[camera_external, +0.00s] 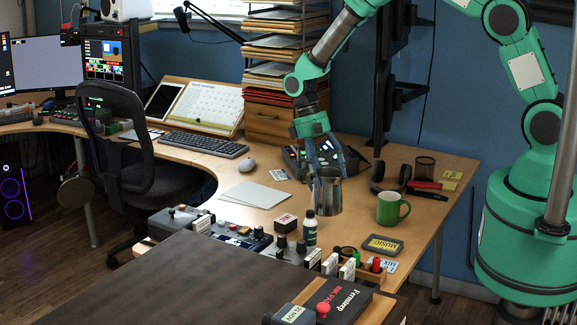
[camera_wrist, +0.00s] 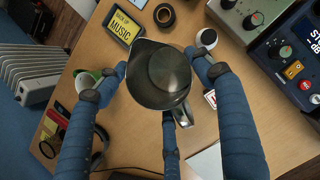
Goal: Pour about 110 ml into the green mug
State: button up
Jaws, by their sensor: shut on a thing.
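A metal pitcher (camera_external: 327,196) is upright over the desk, left of the green mug. My gripper (camera_external: 325,168) comes down from above with its blue fingers shut on the pitcher. In the wrist view the pitcher (camera_wrist: 158,72) is seen from above between the fingers; its inside is dark and I cannot tell the liquid level. I cannot tell whether its base touches the desk. The green mug (camera_external: 392,208) stands upright on the desk, apart from the pitcher, its handle to the right. In the wrist view the mug (camera_wrist: 84,80) is partly hidden behind a finger.
A small white bottle (camera_external: 310,228) stands close in front of the pitcher. Paper sheets (camera_external: 254,194) lie left.

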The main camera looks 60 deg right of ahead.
jog(key=w+a+r+m+t+y+p, duration=0.1)
jog(key=w+a+m+t+y, duration=0.2)
jog(key=m, duration=0.7)
jog(key=w+a+m+t+p, duration=0.1)
jog(key=w+m+t, duration=0.3)
jog(key=m, duration=0.6)
jog(key=s+d+f+m+h, duration=0.1)
jog(key=d+f+m+h, duration=0.1)
jog(key=m, duration=0.5)
jog(key=s+d+f+m+h, duration=0.2)
jog(key=m, duration=0.5)
jog(key=s+d+f+m+h, duration=0.2)
jog(key=m, duration=0.5)
jog(key=shift+s+d+f+t+h, duration=0.1)
jog(key=shift+s+d+t+h, duration=0.1)
jog(key=shift+d+t+h, duration=0.15)
jog(key=s+d+m+g, duration=0.1)
jog(key=s+m, duration=0.1)
jog(key=s, duration=0.1)
jog(key=s+d+m+h, duration=0.1)
jog(key=s+m, duration=0.2)
jog(key=s+d+f+m+g, duration=0.1)
jog(key=s+m, duration=0.2)
jog(key=shift+s+f+g+h+p, duration=0.1)
jog(key=shift+s+g+h+p, duration=0.2)
jog(key=shift+s+g+h, duration=0.05)
